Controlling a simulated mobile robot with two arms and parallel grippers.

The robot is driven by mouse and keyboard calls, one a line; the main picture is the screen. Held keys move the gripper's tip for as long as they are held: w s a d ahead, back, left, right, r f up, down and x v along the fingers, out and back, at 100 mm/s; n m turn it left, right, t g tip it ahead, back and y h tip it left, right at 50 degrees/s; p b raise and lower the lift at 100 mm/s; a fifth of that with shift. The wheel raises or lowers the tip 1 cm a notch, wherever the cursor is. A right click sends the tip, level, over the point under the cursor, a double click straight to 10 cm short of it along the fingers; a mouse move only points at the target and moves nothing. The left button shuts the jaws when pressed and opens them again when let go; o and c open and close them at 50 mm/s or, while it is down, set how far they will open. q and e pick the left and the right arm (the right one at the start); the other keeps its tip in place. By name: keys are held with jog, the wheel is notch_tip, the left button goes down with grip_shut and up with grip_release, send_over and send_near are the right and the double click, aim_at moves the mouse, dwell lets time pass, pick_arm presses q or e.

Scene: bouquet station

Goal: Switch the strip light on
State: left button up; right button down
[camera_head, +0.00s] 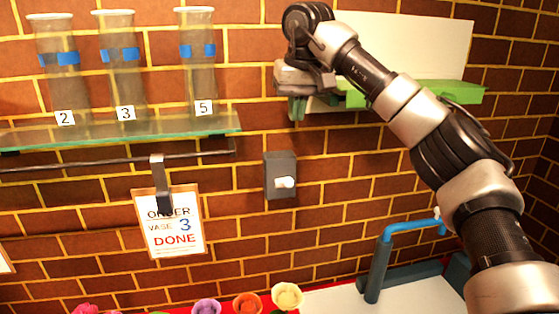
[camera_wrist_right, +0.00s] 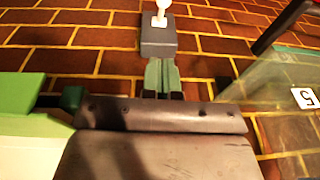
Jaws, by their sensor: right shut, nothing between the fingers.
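A dark grey wall switch box (camera_head: 280,165) with a white lever (camera_head: 285,183) is mounted on the brick wall, right of the glass shelf. The lever sticks out at the lower part of the box. In the right wrist view the box (camera_wrist_right: 158,40) shows at the top, with the white lever at its far end. My right gripper (camera_head: 297,110) is shut and empty, above the switch and apart from it in the head view. Its greenish fingers (camera_wrist_right: 162,80) point toward the box in the wrist view. I cannot identify the strip light. My left gripper is not in view.
A glass shelf (camera_head: 200,126) with numbered vases (camera_head: 195,75) is at the left. An order card (camera_head: 170,230) hangs below it. A green ledge (camera_head: 430,95) and white panel (camera_head: 430,45) are behind my right arm. Flowers (camera_head: 286,296) and a blue handle (camera_head: 400,230) are below.

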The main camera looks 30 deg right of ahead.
jog(key=p, duration=0.2)
send_over(285, 182)
jog(key=d, duration=0.2)
jog(key=s+x, duration=0.1)
jog(key=x, duration=0.7)
jog(key=p+x, duration=0.1)
jog(key=x, duration=0.1)
jog(key=s+x, duration=0.1)
jog(key=x, duration=0.1)
jog(key=shift+a+f, duration=0.15)
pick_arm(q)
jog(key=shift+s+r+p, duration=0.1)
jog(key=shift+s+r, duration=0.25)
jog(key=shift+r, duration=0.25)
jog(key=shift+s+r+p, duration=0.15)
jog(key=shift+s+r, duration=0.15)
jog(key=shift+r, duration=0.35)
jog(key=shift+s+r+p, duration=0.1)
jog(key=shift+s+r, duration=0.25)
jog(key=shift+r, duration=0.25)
pick_arm(e)
jog(key=shift+s+a+f, duration=0.1)
jog(key=shift+a+f, duration=0.05)
jog(key=shift+f, duration=0.5)
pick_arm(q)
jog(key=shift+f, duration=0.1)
